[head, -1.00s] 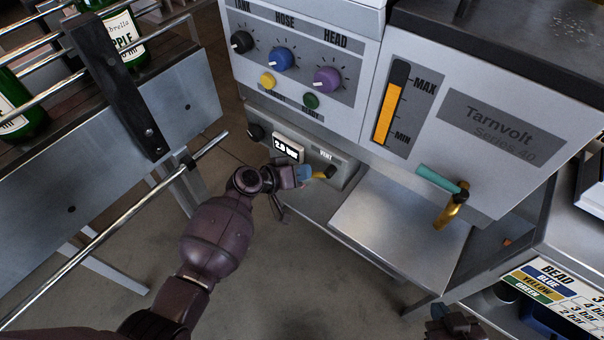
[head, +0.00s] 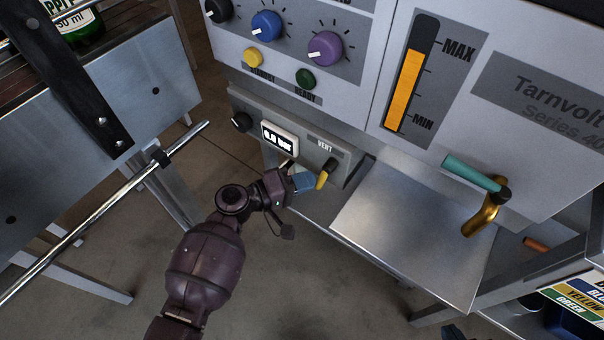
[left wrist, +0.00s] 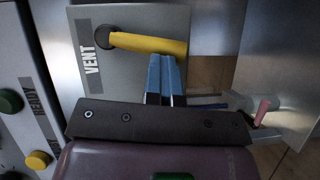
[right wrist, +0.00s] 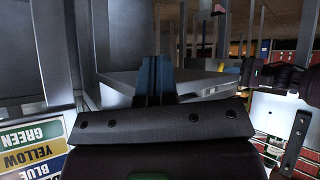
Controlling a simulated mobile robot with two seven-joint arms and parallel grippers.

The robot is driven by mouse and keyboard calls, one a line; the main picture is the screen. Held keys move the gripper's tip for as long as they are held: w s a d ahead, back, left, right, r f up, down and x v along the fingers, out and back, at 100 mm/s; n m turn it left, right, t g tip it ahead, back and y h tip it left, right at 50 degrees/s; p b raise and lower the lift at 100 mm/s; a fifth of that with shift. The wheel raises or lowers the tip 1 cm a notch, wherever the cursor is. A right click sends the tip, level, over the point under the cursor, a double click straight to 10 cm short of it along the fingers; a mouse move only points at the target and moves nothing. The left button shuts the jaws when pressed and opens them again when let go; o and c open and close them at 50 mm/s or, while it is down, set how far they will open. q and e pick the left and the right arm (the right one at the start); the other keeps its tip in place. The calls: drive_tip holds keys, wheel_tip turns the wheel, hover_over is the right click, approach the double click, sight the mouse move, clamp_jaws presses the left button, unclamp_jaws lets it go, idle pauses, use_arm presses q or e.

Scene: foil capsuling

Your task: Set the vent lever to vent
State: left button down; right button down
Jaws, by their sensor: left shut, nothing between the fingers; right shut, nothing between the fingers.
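The vent lever (head: 322,179) is a yellow handle on a dark pivot, below the VENT label (head: 324,146) on the lower panel. It points down, slightly slanted; in the left wrist view the yellow lever (left wrist: 150,43) points away from the label. My left gripper (head: 308,181) is shut and empty, its blue fingertips close beside the lever's left side. In the left wrist view the fingertips (left wrist: 165,58) meet the lever's edge; I cannot tell whether they touch. My right gripper (right wrist: 154,60) is shut and empty in the right wrist view.
A small display (head: 280,137) left of the label seems to read 0.0 bar. A metal shelf (head: 405,235) juts out to the right, below a teal-handled brass tap (head: 480,215). A steel rail (head: 110,205) runs along the left.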

use_arm(q)
drive_tip(key=shift+s+d+f+n+h+b, duration=0.15)
drive_tip(key=shift+d+n+h+b, duration=0.15)
drive_tip(key=shift+n+b, duration=0.15)
use_arm(e)
drive_tip(key=shift+w+a, duration=0.1)
drive_tip(key=shift+w, duration=0.25)
use_arm(q)
drive_tip(key=shift+a, duration=0.1)
